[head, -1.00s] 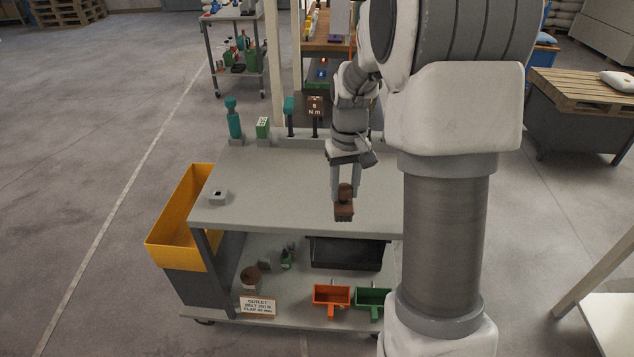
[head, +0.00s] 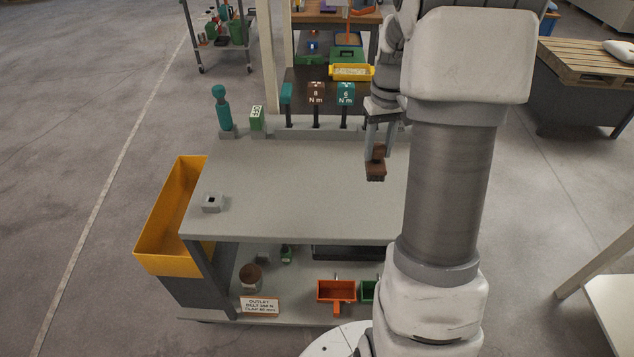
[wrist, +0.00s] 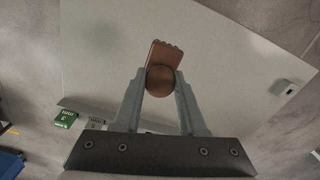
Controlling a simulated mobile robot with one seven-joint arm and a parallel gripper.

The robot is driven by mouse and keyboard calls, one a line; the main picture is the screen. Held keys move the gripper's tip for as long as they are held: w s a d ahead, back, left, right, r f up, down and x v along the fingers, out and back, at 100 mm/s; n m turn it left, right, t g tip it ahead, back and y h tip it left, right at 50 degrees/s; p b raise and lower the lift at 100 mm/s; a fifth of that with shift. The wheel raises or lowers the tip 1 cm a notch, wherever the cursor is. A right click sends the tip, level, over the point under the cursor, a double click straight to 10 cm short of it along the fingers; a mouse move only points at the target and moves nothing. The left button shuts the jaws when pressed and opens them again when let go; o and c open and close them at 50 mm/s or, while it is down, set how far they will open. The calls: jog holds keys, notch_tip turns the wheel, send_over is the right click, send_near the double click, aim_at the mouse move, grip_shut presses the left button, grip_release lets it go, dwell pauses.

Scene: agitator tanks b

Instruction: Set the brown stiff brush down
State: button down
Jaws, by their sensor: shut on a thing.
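The brown stiff brush (head: 376,168) is held in my gripper (head: 377,150) over the right part of the grey cart top (head: 290,185). In the head view its bristle end points down. The wrist view shows the brush (wrist: 163,62) between the two fingertips (wrist: 160,80), which are shut on its round knob. The pale cart top lies beyond the brush there. I cannot tell whether the brush touches the surface; it looks a little above it. My arm hides the right end of the cart top.
A small grey socket block (head: 213,202) sits at the left front. A teal figure-like tool (head: 222,110), a green box (head: 257,118) and upright labelled tools (head: 316,100) line the back edge. A yellow bin (head: 172,220) hangs on the left. The middle of the top is clear.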

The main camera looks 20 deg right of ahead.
jog(key=shift+w, duration=0.5)
send_near(323, 193)
jog(key=shift+f+b, duration=0.75)
jog(key=shift+f, duration=0.5)
jog(key=shift+f, duration=0.2)
jog(key=shift+c, duration=2.3)
grip_release()
